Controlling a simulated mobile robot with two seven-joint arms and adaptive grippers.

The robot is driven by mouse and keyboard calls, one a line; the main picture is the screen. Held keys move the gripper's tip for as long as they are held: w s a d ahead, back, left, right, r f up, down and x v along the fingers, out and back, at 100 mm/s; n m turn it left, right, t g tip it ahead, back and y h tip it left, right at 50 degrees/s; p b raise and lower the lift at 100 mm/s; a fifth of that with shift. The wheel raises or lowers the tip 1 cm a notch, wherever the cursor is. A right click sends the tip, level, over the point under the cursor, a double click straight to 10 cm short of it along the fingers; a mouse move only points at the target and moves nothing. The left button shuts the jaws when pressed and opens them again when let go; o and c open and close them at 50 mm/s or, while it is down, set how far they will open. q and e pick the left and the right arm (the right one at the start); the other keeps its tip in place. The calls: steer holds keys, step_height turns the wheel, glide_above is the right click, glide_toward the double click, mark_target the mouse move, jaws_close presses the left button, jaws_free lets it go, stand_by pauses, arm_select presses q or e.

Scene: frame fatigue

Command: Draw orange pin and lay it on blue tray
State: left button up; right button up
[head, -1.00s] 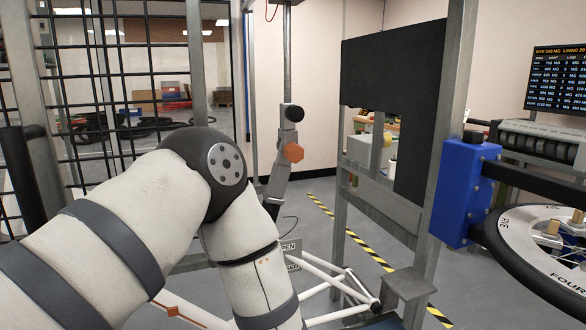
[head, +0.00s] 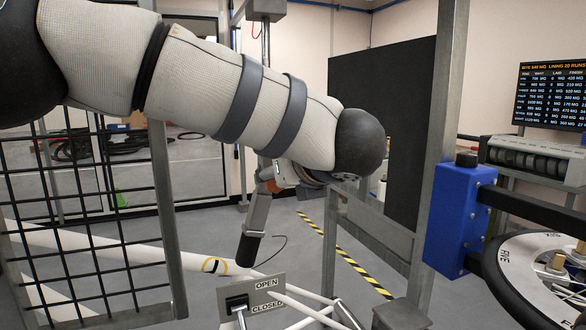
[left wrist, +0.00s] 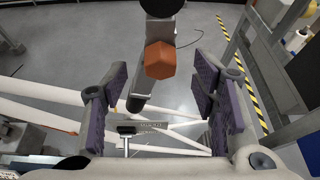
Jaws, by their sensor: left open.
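In the left wrist view an orange hexagonal pin head (left wrist: 160,60) sits on a grey bar (left wrist: 143,88), just below a black knob. My left gripper (left wrist: 162,78) is open, with purple pads left and right of the orange pin and clear gaps on both sides. The lower part of the grey bar (head: 258,215) shows below my wrist. I cannot make out a blue tray. My right gripper is not in view.
A mesh panel (head: 85,225) stands at the left. An OPEN/CLOSED switch plate (head: 265,297) and white tubes (head: 90,240) lie below. A metal post with a blue block (head: 460,210) and a lettered wheel (head: 525,265) are at the right. Grey floor shows between them.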

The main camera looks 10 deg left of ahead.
arm_select(q)
steer(key=x, duration=0.4)
jaws_close()
steer(key=shift+s+d, duration=0.55)
steer(key=shift+s, duration=0.25)
steer(key=shift+s+d, duration=0.5)
steer(key=shift+s, duration=0.3)
steer(key=shift+s+d, duration=0.55)
steer(key=shift+s, duration=0.25)
